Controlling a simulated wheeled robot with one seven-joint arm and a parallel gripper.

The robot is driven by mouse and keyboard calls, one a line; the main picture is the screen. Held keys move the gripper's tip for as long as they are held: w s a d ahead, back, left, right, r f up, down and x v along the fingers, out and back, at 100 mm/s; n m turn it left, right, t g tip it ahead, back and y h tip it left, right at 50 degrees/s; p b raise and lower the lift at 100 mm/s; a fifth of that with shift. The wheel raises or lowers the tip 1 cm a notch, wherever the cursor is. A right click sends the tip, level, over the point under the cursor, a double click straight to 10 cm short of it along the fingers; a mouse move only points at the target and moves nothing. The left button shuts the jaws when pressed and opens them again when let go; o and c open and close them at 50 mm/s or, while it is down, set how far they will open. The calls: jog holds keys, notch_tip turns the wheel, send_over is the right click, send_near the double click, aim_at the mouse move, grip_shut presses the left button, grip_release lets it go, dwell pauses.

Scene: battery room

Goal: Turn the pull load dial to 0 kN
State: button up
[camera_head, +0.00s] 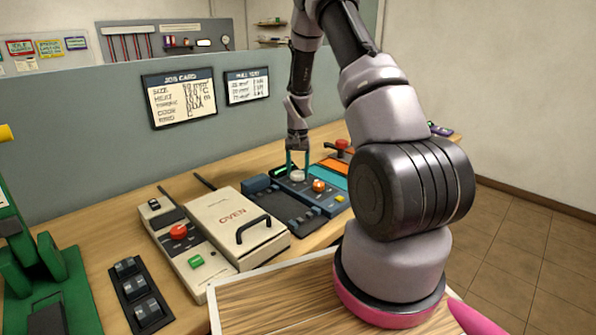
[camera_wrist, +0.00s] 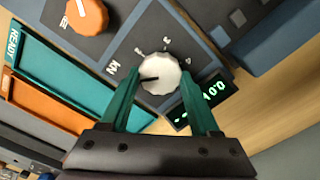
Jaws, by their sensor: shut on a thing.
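The pull load dial is a white knob with a dark pointer line. In the wrist view the dial (camera_wrist: 160,74) sits on a dark grey panel, with "kN" printed beside it at the lower left. The pointer line points left, toward the "kN" side. My gripper (camera_wrist: 158,85) has its two teal fingers on either side of the dial, shut on it. In the head view my gripper (camera_head: 298,163) reaches down over the dial (camera_head: 298,176) on the blue-grey machine. A small display (camera_wrist: 205,98) with green digits lies right of the dial; its digits are hard to read.
An orange knob (camera_wrist: 87,15) is on the same panel. In the head view, a cream oven (camera_head: 222,222) with a black handle and a control box with a red button (camera_head: 178,232) stand left of the machine. A grey partition (camera_head: 110,150) rises behind the bench.

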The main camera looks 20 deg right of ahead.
aim_at(297, 173)
jog(key=n, duration=1.3)
jog(key=shift+n, duration=0.4)
dwell(0.3)
jog(key=o, duration=1.4)
jog(key=shift+c, duration=0.2)
notch_tip(297, 173, up, 11)
